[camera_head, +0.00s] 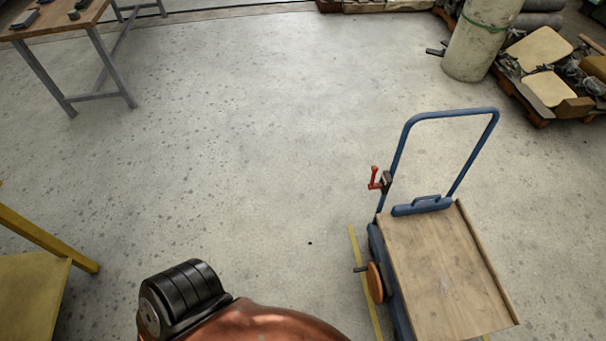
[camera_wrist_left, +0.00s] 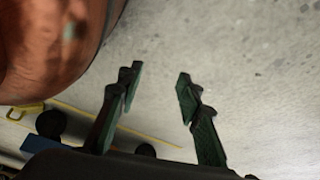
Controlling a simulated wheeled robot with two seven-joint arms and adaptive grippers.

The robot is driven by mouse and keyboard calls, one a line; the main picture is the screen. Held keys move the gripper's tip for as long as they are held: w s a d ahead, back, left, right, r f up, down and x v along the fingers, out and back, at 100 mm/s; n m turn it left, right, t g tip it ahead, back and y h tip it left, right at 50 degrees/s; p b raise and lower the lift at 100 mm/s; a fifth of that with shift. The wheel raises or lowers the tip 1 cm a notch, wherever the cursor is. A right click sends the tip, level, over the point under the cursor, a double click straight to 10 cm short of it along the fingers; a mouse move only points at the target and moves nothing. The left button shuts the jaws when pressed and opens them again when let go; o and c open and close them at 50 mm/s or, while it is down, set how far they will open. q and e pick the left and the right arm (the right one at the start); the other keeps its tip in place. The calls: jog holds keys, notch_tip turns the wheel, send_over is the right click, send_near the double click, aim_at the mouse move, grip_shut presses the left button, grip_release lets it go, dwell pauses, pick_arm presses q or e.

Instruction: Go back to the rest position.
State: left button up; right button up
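My left gripper (camera_wrist_left: 160,82) shows in the left wrist view. Its two dark fingers stand apart, with only speckled grey floor behind the gap, so it is open and empty. Neither gripper shows in the head view. My right gripper is in neither view. A pale upright roll (camera_head: 479,42) with a green band stands at the top right of the head view, well away from me.
A blue-handled cart (camera_head: 440,270) with a bare wooden deck stands close at the right. A yellow stand (camera_head: 32,290) is at the lower left. A workbench (camera_head: 62,20) is at the top left, and a loaded pallet (camera_head: 540,118) at the top right. The middle floor is clear.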

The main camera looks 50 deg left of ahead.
pick_arm(q)
jog(key=s+a+r+g+p, duration=0.1)
jog(key=s+r+g+p, duration=0.1)
jog(key=s+p, duration=0.3)
jog(key=s+a+r+g+p, duration=0.2)
jog(key=s+r+p, duration=0.2)
jog(key=s+p, duration=0.2)
jog(key=shift+s+y+p, duration=0.3)
jog(key=shift+s+y, duration=0.1)
jog(key=shift+s, duration=0.5)
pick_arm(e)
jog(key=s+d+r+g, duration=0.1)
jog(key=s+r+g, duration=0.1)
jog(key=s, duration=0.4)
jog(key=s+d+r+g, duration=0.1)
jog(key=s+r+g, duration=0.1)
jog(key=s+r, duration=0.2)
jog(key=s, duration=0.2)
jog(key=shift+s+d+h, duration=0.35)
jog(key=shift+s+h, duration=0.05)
pick_arm(q)
jog(key=shift+c, duration=0.6)
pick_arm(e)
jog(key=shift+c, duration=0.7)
